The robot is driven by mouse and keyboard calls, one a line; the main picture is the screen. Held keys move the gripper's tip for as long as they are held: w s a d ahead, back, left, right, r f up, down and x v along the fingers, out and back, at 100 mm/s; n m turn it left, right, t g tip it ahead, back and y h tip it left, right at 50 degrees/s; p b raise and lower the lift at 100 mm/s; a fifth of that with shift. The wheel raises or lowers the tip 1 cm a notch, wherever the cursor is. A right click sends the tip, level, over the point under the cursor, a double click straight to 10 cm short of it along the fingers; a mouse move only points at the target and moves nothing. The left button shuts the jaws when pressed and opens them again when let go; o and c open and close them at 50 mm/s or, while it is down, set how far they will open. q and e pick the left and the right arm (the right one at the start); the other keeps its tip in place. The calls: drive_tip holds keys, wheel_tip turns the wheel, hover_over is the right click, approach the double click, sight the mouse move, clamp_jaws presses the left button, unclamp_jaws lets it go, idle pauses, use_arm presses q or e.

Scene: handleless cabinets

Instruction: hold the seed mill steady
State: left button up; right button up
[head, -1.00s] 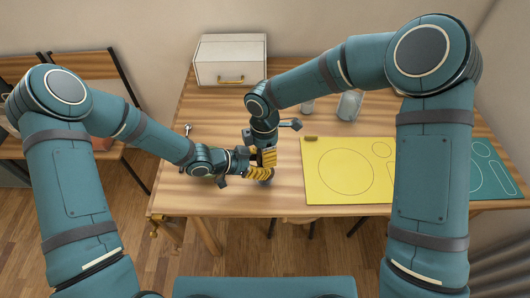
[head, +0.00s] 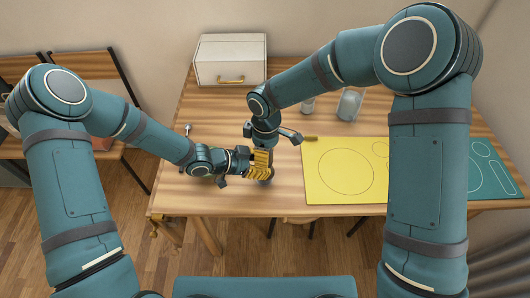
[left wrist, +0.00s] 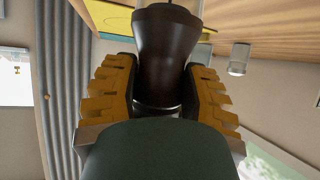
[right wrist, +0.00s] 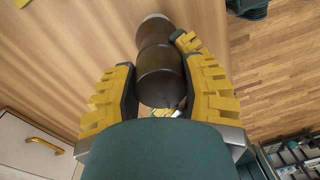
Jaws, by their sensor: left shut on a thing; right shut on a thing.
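The seed mill is a dark brown, waisted, turned body. In the left wrist view the seed mill (left wrist: 166,50) stands between my left gripper's yellow fingers, which are shut on it. In the right wrist view it shows (right wrist: 158,78) between my right gripper's fingers, also shut on it. In the head view my left gripper (head: 258,172) reaches it from the left, low near the table's front edge. My right gripper (head: 263,155) comes down on it from above. The fingers hide most of the mill there.
The wooden table (head: 230,120) carries a white box (head: 230,62) with a brass handle at the back. A yellow board (head: 320,185) lies right of the mill. Glass jars (head: 349,105) stand behind it. A teal board (head: 488,170) lies at the far right.

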drive_tip(key=shift+d+m, duration=0.1)
drive_tip(key=shift+m, duration=0.2)
drive_tip(key=o, duration=1.2)
drive_tip(key=shift+o, duration=0.2)
drive_tip(key=shift+r, duration=0.1)
wheel_tip(320, 180, up, 12)
drive_tip(key=shift+w, duration=0.25)
